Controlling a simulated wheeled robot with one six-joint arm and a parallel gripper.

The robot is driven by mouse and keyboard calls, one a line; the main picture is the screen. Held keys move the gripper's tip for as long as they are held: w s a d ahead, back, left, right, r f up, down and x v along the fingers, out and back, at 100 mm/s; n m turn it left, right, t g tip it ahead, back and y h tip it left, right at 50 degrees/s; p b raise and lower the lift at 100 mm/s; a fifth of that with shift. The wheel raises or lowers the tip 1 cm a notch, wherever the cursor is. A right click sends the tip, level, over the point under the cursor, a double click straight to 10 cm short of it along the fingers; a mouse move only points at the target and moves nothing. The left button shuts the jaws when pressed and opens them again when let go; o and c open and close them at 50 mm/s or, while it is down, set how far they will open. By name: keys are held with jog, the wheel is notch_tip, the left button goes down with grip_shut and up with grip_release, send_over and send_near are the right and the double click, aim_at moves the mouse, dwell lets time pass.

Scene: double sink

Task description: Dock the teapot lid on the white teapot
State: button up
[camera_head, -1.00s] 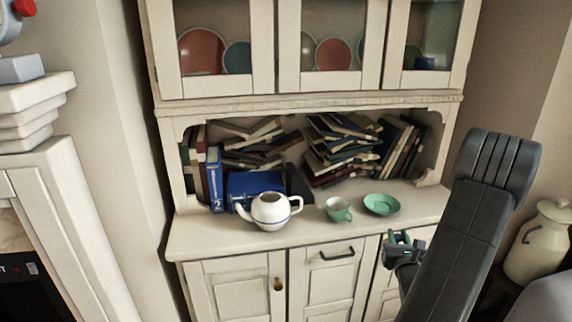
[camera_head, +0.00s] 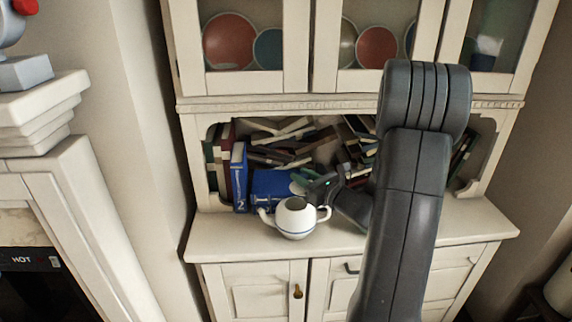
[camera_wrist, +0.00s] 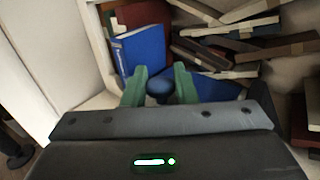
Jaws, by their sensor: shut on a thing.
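The white teapot (camera_head: 295,220) stands upright on the hutch counter, with a thin blue band, its spout to the left and its handle to the right. Its top opening is uncovered. My gripper (camera_head: 308,182) is above the teapot and is shut on the teapot lid (camera_head: 297,188), a small pale shape partly hidden by the fingers. In the wrist view, a dark blue round knob (camera_wrist: 160,87) sits between my green fingertips (camera_wrist: 160,80). The lid appears apart from the teapot; the exact gap is hard to tell.
A blue book (camera_head: 269,188) and other leaning books (camera_head: 238,177) stand just behind the teapot. Stacked books fill the niche. The counter (camera_head: 225,236) is clear at the front left.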

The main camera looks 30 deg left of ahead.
aim_at(296, 190)
jog(key=shift+s+a+r+n+g, duration=0.15)
jog(key=shift+s+a+g, duration=0.05)
jog(key=shift+a, duration=0.35)
jog(key=shift+s+a+r+n+g, duration=0.15)
jog(key=shift+s+a+g, duration=0.05)
jog(key=shift+a, duration=0.3)
jog(key=shift+d+f+b, duration=0.1)
jog(key=shift+f+b, duration=1.9)
jog(key=shift+f, duration=0.85)
jog(key=shift+f+b, duration=0.6)
jog(key=shift+b, duration=0.2)
jog(key=o, duration=0.7)
jog(key=shift+d, duration=0.1)
jog(key=v, duration=1.1)
jog(key=shift+f, duration=0.15)
jog(key=x, duration=0.8)
jog(key=shift+a, duration=0.3)
